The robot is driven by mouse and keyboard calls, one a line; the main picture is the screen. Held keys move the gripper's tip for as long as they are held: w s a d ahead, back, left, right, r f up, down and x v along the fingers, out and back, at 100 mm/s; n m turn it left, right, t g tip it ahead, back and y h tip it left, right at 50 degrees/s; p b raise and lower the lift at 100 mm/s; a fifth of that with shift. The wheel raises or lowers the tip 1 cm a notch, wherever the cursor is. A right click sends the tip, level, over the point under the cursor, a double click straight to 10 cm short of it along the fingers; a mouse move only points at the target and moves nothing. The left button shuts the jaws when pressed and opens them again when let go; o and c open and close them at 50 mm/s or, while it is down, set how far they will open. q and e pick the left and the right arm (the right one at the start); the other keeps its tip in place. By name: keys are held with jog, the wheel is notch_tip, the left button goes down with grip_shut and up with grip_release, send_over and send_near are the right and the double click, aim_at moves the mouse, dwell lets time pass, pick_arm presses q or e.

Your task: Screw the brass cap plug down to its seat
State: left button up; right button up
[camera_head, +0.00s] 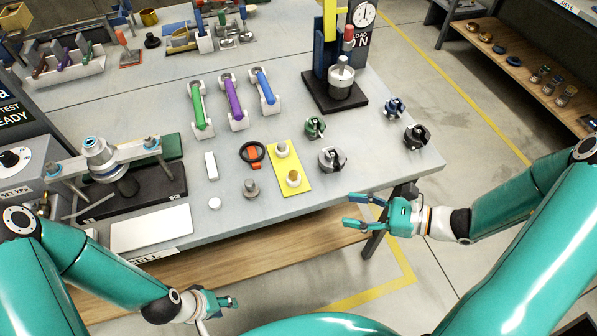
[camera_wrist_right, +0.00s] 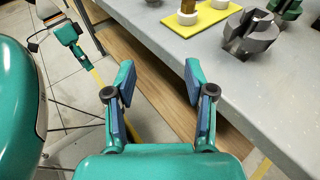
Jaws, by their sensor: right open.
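A brass-coloured piece, which looks like the brass cap plug (camera_head: 294,176), stands on a pale round fitting on the yellow plate (camera_head: 303,186) near the table's front edge. Its lower part shows at the top of the right wrist view (camera_wrist_right: 191,8), above the pale ring. I cannot tell how far it is threaded in. My right gripper (camera_head: 349,210) is open and empty, in front of the table edge, to the right of the plate and apart from it. It also shows open in the right wrist view (camera_wrist_right: 160,72). My left gripper (camera_head: 232,302) is low before the table; its finger gap is unclear.
A second pale fitting (camera_head: 282,148) stands on the same plate. A grey lobed chuck-like part (camera_head: 332,160) stands close to its right. A black ring with a red piece (camera_head: 252,154) and a grey knobbed part (camera_head: 251,188) lie to its left. A press (camera_head: 340,85) stands behind.

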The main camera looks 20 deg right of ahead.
notch_tip(320, 180, up, 3)
jog(key=w+d+m+t, duration=0.2)
jog(key=p, duration=0.2)
send_near(298, 175)
jog(key=shift+h, duration=0.3)
jog(key=x, duration=0.4)
jog(key=shift+a+r, duration=0.15)
jog(key=shift+r, duration=0.25)
jog(key=p+x, duration=0.2)
jog(key=x, duration=0.3)
jog(key=shift+s+a, duration=0.15)
jog(key=shift+s, duration=0.05)
jog(key=shift+w+a+f, duration=0.1)
jog(key=shift+w+a, duration=0.15)
jog(key=shift+w, duration=0.05)
grip_shut()
